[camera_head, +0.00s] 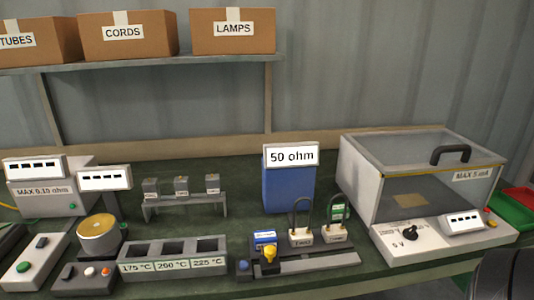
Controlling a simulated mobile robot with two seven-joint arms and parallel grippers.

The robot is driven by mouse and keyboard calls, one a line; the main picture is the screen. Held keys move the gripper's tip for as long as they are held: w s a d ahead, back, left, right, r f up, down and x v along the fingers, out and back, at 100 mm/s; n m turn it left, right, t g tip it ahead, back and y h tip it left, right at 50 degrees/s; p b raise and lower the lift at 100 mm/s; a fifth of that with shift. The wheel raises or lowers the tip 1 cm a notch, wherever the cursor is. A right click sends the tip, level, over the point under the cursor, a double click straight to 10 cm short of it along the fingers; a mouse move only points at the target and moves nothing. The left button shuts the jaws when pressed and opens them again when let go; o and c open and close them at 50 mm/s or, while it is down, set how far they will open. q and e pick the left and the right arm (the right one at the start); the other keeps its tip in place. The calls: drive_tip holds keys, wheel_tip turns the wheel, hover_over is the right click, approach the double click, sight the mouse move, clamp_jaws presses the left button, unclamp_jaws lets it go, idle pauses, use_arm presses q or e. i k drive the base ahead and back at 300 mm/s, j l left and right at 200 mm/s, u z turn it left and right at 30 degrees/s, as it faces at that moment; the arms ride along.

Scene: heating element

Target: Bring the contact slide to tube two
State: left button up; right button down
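A small yellow piece (269,253), which looks like the contact slide, sits at the left part of a low dark rail fixture (320,262). To its right, a white block labelled TWO (301,237) stands on the fixture with a dark loop rising from it. I take this to be tube two. A second white block with a loop (337,233) stands further right, its label too small to read. The yellow piece is left of the TWO block, with a visible gap. Neither of my grippers is in view.
A blue box marked 50 ohm (288,187) stands behind the fixture. A temperature block (174,262) is to its left. A clear-lidded case marked MAX 5 mA (420,185) is to its right. A dark rounded part, probably mine, shows at bottom right.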

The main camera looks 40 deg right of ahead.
sight(269, 265)
drive_tip(key=z, duration=1.25)
